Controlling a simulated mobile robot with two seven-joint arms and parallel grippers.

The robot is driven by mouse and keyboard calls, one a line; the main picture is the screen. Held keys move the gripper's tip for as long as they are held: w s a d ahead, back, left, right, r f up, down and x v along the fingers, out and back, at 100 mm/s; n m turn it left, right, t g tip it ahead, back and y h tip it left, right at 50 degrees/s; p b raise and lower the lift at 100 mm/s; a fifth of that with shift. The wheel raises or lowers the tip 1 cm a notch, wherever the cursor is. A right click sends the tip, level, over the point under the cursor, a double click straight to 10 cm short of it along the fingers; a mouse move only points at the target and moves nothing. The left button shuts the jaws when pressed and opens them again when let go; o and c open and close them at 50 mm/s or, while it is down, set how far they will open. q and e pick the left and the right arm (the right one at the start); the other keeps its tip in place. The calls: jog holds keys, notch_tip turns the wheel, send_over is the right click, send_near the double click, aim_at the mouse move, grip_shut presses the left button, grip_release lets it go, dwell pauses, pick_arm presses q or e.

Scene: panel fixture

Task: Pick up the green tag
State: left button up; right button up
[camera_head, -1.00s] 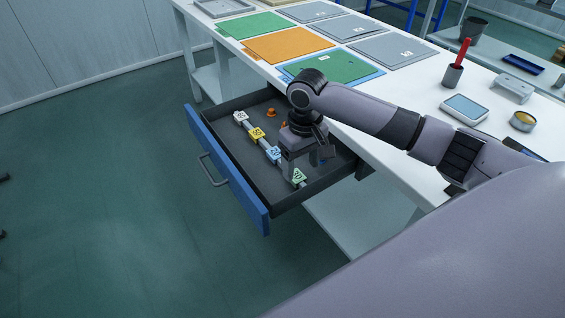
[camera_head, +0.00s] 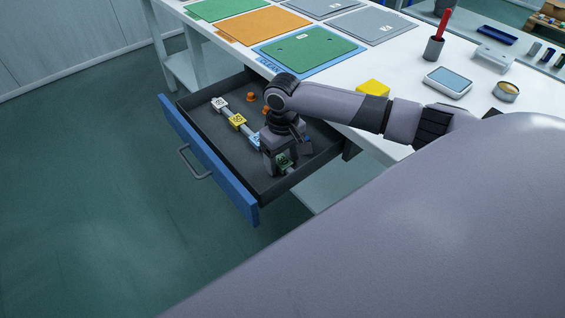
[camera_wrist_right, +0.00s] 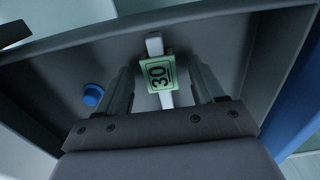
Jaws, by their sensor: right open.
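The green tag (camera_wrist_right: 161,73), marked 30, sits on a pale rail in the open drawer (camera_head: 207,149). In the right wrist view it lies between the two open fingers of my right gripper (camera_wrist_right: 163,88), with a gap on each side. In the head view the green tag (camera_head: 284,162) is at the near right end of the row, partly hidden by my right gripper (camera_head: 277,168), which points down over it. A white tag (camera_head: 220,104), a yellow tag (camera_head: 237,121) and a partly hidden blue tag (camera_head: 254,138) are on the same rail. My left gripper is not in view.
The drawer's walls and blue front (camera_head: 208,160) surround the tags closely. Orange pieces (camera_head: 251,97) and a blue knob (camera_wrist_right: 93,95) are also in the drawer. On the table (camera_head: 395,72) are coloured panels, a yellow block (camera_head: 373,88) and a cup (camera_head: 433,49).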

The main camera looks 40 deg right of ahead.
jog(key=c, duration=1.1)
jog(key=shift+r, duration=0.15)
